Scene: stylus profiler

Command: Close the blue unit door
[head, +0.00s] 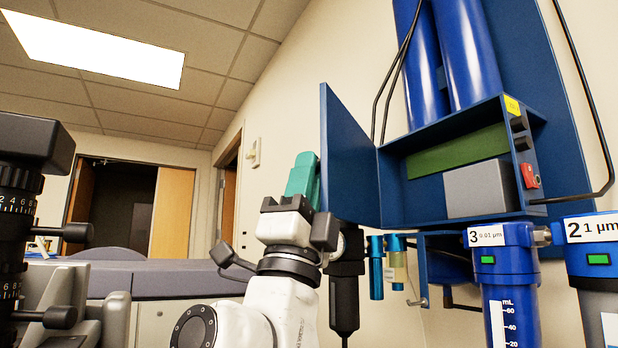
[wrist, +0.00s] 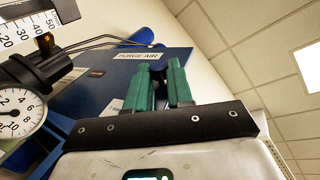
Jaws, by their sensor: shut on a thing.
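The blue unit door (head: 347,160) stands wide open at the left side of the blue unit (head: 393,190), whose open box shows its inside. My gripper (head: 306,163) has teal fingers and is just left of the door's outer face in the head view. In the wrist view the fingers of my gripper (wrist: 160,75) are close together with a small dark part between them, beside a blue panel (wrist: 105,80) labelled PURGE AIR. My gripper is shut on the door; the exact part it holds is mostly hidden by the fingers.
Inside the unit are a green board (head: 457,152) and a grey block (head: 479,190). A red switch (head: 529,175) is on its right side. Blue filter housings (head: 508,266) hang below right. A round gauge (wrist: 18,115) is at the left in the wrist view. Black cables (head: 394,72) run above the door.

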